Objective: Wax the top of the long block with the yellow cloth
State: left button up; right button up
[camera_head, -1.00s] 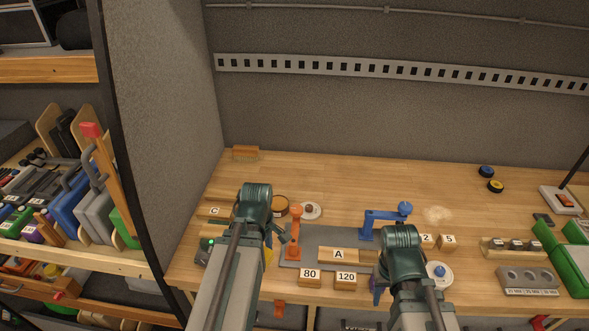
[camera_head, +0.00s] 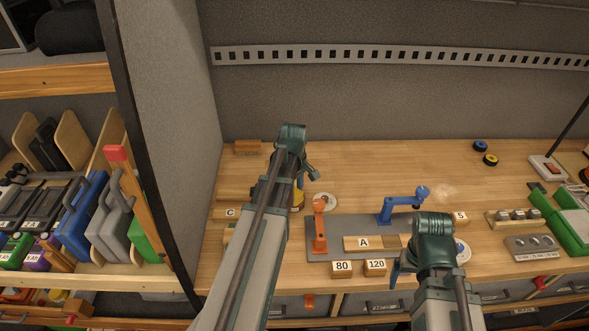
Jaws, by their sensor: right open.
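A long wooden block marked A (camera_head: 362,243) lies on the grey mat (camera_head: 345,225), between an orange clamp (camera_head: 320,232) and a blue clamp (camera_head: 390,208). My right arm covers the area by its right end. My right gripper (camera_head: 398,273) shows only in part, as blue fingers at the mat's front right edge; it is open. My left arm reaches over the left of the bench. Its gripper (camera_head: 299,188) is mostly hidden behind the wrist, with a yellow patch beside it. I cannot tell whether that patch is the cloth or whether it is held.
Small blocks marked 80 (camera_head: 342,267) and 120 (camera_head: 376,267) stand in front of the mat. Block C (camera_head: 230,212) is at the left, near the grey partition (camera_head: 175,130). The back middle of the bench is clear.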

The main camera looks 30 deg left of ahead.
pick_arm(q)
jog(key=w+a, duration=0.1)
jog(key=w+r, duration=0.1)
jog(key=w, duration=0.1)
jog(key=w+a+p, duration=0.1)
jog(key=shift+w+a+r, duration=0.15)
jog(key=shift+a+r, duration=0.2)
jog(key=shift+r, duration=0.05)
pick_arm(e)
jog(key=shift+r, duration=0.85)
pick_arm(q)
jog(key=shift+f, duration=0.1)
notch_tip(320, 180, down, 6)
jog(key=b, duration=0.6)
pick_arm(e)
notch_tip(320, 180, down, 6)
pick_arm(q)
jog(key=shift+f+b, duration=0.4)
jog(key=shift+b, duration=0.15)
pick_arm(e)
jog(key=shift+f, duration=0.45)
pick_arm(q)
jog(key=shift+d, duration=0.1)
pick_arm(e)
jog(key=shift+s, duration=0.1)
pick_arm(q)
notch_tip(320, 180, up, 7)
jog(key=p, duration=0.7)
pick_arm(e)
notch_tip(320, 180, up, 7)
